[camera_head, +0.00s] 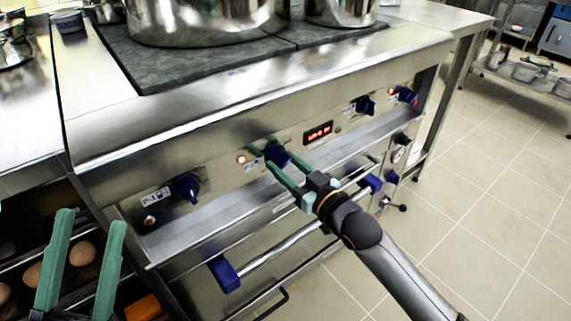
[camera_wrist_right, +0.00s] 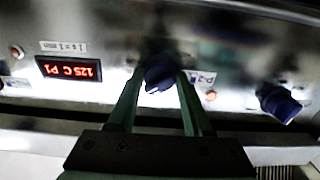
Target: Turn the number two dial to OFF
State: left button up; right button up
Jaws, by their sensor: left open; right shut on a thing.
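The stove front carries a row of blue dials. The second dial from the left (camera_head: 276,153) sits beside a lit red lamp (camera_head: 241,159) and a small label. My right gripper (camera_head: 283,166) is shut on this dial, with one green finger on each side. The right wrist view shows the same dial (camera_wrist_right: 160,74) between the fingertips (camera_wrist_right: 161,82), in a picture that is upside down. A lit red lamp (camera_wrist_right: 211,96) shows there too. The exact dial angle is hard to read. My left gripper (camera_head: 91,220) is open and empty at the lower left.
Other dials are at the left (camera_head: 185,187) and right (camera_head: 365,106), with a red display (camera_head: 318,132) between. An oven handle bar (camera_head: 300,238) runs below. Large steel pots (camera_head: 200,20) stand on the stove. Eggs (camera_head: 82,253) lie on a shelf at lower left.

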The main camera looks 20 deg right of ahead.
grip_shut()
pick_arm(q)
jog(key=shift+r, duration=0.2)
pick_arm(e)
jog(key=shift+r+n+p, duration=0.15)
jog(key=shift+n+p, duration=0.65)
jog(key=shift+p, duration=0.25)
jog(key=n+p, duration=0.5)
jog(key=n, duration=0.1)
pick_arm(q)
notch_tip(320, 180, up, 9)
jog(key=m+p, duration=0.1)
jog(key=shift+s+a+f+t+p, duration=0.2)
jog(key=shift+a+t+p, duration=0.1)
jog(key=shift+a+p, duration=0.1)
pick_arm(e)
jog(key=shift+d+n, duration=0.1)
jog(key=shift+n, duration=1.5)
pick_arm(q)
jog(key=shift+r, duration=0.15)
